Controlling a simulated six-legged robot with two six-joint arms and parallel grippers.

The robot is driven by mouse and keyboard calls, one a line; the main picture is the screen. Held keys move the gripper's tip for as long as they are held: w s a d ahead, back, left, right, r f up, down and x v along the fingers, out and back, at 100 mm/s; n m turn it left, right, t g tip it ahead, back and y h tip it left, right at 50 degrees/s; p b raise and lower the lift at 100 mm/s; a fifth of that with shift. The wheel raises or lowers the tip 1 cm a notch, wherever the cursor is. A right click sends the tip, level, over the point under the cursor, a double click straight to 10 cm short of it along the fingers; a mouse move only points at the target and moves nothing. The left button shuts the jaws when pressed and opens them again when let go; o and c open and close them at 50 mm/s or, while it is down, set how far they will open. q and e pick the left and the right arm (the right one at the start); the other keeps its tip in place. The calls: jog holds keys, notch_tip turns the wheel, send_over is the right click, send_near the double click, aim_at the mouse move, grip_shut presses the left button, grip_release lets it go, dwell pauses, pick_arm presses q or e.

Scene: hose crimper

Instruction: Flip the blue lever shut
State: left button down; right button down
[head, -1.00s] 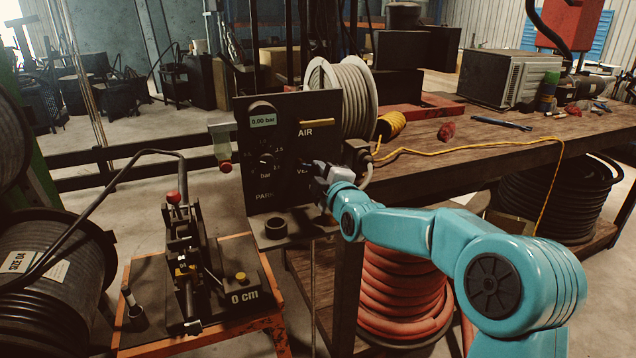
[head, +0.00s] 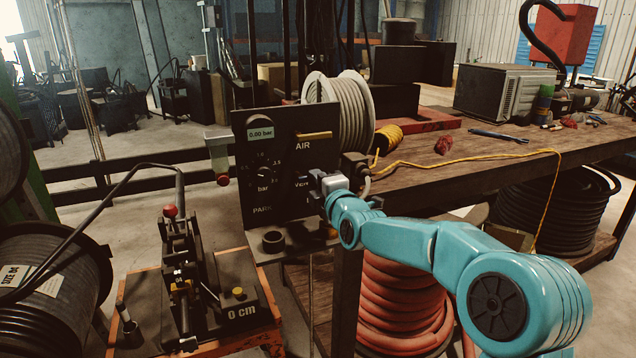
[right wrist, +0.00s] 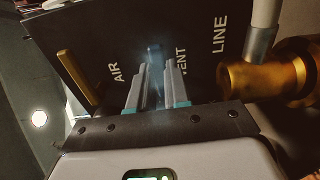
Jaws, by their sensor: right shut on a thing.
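The dark control panel (head: 287,195) stands upright, with a yellow bar by the word AIR. My right gripper (head: 316,196) is at the panel's right side, near the VENT lettering. In the right wrist view, its two grey fingers (right wrist: 157,78) point at the panel and close around the blue lever (right wrist: 155,56), between the words AIR and VENT. The lever is dim and partly hidden between the fingers. In the head view the gripper and wrist hide it. My left gripper is not in view.
A crimper bench (head: 262,338) with a red-knobbed lever (head: 170,211) stands at left. A workbench (head: 450,178) and a grey hose reel (head: 345,108) are behind my right arm. A brass fitting (right wrist: 262,78) sits close to the right of my fingers in the wrist view.

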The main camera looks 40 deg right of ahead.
jog(key=c, duration=1.1)
grip_release()
jog(key=b+v, duration=0.1)
jog(key=v, duration=1.5)
jog(key=shift+s+a+r+b, duration=0.1)
jog(key=shift+s+a+b, duration=0.05)
jog(key=shift+b, duration=0.15)
